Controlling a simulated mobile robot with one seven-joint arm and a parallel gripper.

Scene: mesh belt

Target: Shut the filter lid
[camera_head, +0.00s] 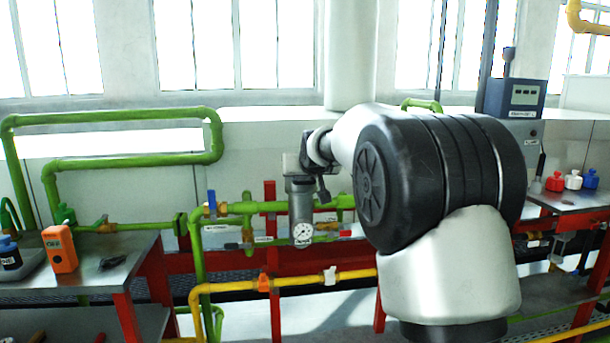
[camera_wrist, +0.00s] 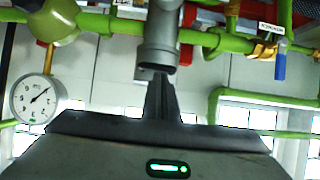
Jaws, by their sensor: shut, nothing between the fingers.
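In the wrist view, which looks upside down, a grey cylindrical part (camera_wrist: 160,38) with a dark end hangs just beyond my fingers. Contact with the grey part cannot be told.
Green pipes (camera_head: 120,160) run left of and behind the filter. A blue-handled valve (camera_head: 211,199) is near its left, and a yellow pipe (camera_head: 300,280) passes below. Workbenches with small items stand left (camera_head: 85,275) and right (camera_head: 575,200).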

